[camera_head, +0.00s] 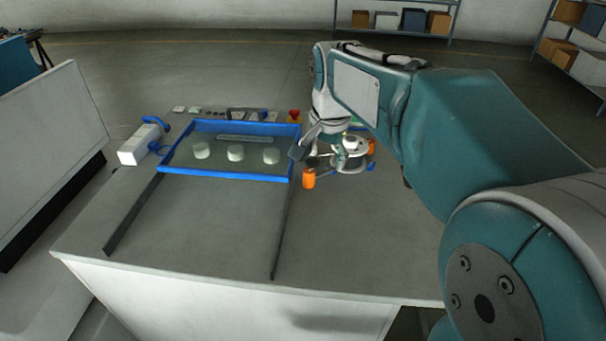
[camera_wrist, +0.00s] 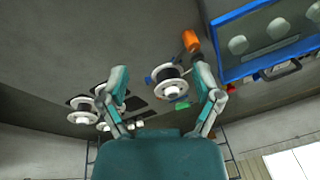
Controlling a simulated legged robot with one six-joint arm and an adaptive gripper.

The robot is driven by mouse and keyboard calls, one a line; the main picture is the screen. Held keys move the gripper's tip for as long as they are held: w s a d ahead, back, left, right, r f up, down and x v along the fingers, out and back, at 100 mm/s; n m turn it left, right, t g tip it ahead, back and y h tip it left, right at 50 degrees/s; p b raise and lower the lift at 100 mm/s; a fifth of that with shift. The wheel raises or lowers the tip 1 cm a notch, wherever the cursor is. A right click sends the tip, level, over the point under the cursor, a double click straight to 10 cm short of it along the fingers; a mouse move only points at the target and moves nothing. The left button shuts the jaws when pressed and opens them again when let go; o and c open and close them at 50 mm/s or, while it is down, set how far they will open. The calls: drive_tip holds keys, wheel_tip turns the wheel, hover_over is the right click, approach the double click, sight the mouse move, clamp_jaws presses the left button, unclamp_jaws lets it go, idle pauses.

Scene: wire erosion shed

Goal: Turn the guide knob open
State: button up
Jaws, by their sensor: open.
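My gripper (camera_head: 317,152) is open over the right part of the bench, just right of the blue-framed tray. In the wrist view my gripper (camera_wrist: 162,70) has its two teal fingers spread, with a white-rimmed spool with a dark centre (camera_wrist: 168,84) between them in the picture; I see no contact. An orange cylinder (camera_head: 309,179) stands near the fingers in the head view. It also shows beside the right finger in the wrist view (camera_wrist: 190,41). Which part is the guide knob I cannot tell for sure. My wrist partly hides the round white fixture (camera_head: 353,158).
The blue-framed tray (camera_head: 225,178) holds several pale round pieces. A white box with a blue hose (camera_head: 139,146) is left of it. A red button (camera_head: 294,114) is behind. The bench front (camera_head: 220,240) is mostly clear, with two dark rails.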

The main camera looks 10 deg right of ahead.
drive_tip(key=w+f+m+g, duration=0.1)
drive_tip(key=w+f+m, duration=0.2)
drive_tip(key=w, duration=0.6)
drive_tip(key=m+g, duration=0.1)
drive_tip(key=m, duration=0.3)
hover_over(308, 170)
wheel_tip(308, 170, down, 6)
drive_tip(key=shift+s+d+f, duration=0.1)
drive_tip(key=shift+s+f, duration=0.05)
drive_tip(key=shift+f, duration=0.6)
wheel_tip(308, 170, down, 10)
clamp_jaws()
